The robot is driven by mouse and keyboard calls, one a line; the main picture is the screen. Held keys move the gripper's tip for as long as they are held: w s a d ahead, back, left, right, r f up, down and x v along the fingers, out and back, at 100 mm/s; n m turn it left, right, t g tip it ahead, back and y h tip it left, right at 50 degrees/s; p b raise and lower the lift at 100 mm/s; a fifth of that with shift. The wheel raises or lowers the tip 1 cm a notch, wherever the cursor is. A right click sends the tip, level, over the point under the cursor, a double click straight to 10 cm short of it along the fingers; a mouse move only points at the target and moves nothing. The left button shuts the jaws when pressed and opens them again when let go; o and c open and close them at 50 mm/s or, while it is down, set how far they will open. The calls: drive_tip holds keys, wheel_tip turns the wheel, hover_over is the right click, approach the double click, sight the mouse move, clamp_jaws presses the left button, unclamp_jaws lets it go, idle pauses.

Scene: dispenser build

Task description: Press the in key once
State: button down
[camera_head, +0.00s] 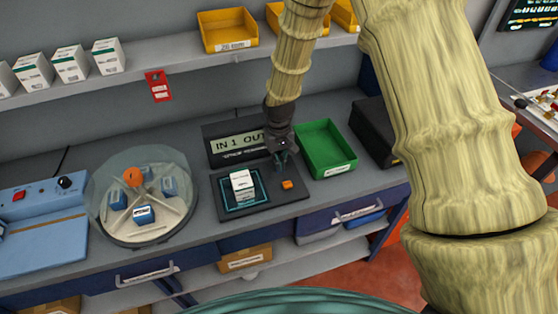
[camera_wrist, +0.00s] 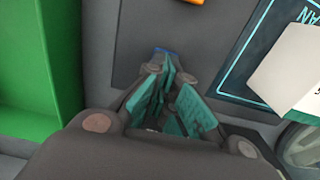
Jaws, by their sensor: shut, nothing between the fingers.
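My gripper (camera_head: 281,163) points down over the right part of the dark key panel (camera_head: 298,203), its fingers closed together. In the wrist view my gripper (camera_wrist: 162,66) has its teal fingertips beside a small blue patch (camera_wrist: 161,50), which may be a key; the fingers hide most of it. I cannot tell whether they touch it. An orange key (camera_head: 287,184) sits nearer the front of the panel and also shows at the wrist view's top edge (camera_wrist: 185,2). No key label is readable. The display (camera_head: 236,144) reads "IN 1 OUT", its end hidden by my gripper.
A white box (camera_head: 242,182) stands on the teal-outlined square left of the orange key. A green tray (camera_head: 325,148) is close on the right. A round turntable (camera_head: 140,225) with blue boxes is left. A shelf with yellow bins (camera_head: 227,30) runs behind.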

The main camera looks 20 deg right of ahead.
drive_tip(key=shift+s+f, duration=0.25)
drive_tip(key=shift+s, duration=0.05)
drive_tip(key=r+p, duration=0.3)
drive_tip(key=r, duration=0.1)
drive_tip(key=shift+w+r, duration=0.2)
drive_tip(key=shift+w+r+b, duration=0.1)
drive_tip(key=shift+r+b, duration=0.45)
drive_tip(key=shift+r, duration=0.4)
wheel_tip(320, 180, up, 8)
drive_tip(key=b, duration=0.2)
drive_tip(key=shift+b, duration=0.4)
